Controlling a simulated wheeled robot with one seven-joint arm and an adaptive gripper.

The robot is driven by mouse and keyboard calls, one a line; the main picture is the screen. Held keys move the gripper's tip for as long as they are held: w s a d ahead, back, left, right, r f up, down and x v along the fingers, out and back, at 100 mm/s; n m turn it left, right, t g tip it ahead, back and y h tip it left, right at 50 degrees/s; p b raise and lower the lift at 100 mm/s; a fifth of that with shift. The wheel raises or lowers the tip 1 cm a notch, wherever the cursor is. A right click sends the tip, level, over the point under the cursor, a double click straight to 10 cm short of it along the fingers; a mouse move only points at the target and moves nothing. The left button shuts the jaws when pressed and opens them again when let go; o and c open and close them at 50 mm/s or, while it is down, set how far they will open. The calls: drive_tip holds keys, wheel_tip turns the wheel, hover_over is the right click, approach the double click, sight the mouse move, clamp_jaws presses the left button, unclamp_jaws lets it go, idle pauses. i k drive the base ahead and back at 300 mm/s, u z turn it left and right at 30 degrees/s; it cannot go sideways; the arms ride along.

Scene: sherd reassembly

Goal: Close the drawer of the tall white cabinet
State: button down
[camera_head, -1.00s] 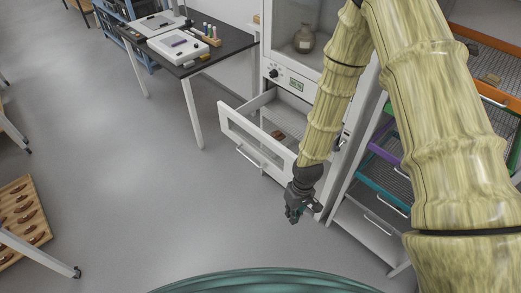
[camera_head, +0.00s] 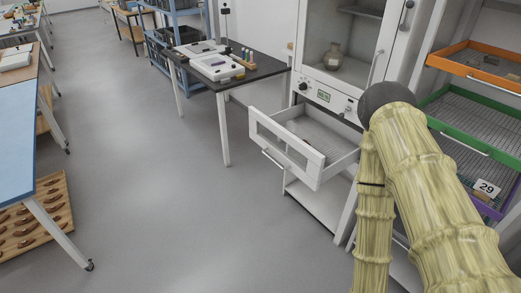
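The tall white cabinet (camera_head: 312,82) stands right of centre, with a glass-fronted upper part, a knob and a small display. Its drawer (camera_head: 287,152) is pulled out toward the lower left, with a windowed front and a bar handle (camera_head: 276,160). The drawer's mesh floor shows, and a small pale piece (camera_head: 318,152) seems to lie inside. My arm fills the lower right. My gripper is out of view, below the frame or hidden by the arm.
A dark-topped table (camera_head: 240,78) with white trays and small bottles stands left of the cabinet. A rack with orange (camera_head: 478,62) and green (camera_head: 468,135) drawers stands at right. A blue-topped table (camera_head: 14,125) is at far left. The grey floor before the drawer is clear.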

sight(314, 175)
drive_tip(key=u, duration=0.65)
drive_tip(key=i, duration=1.15)
drive_tip(key=z, duration=0.1)
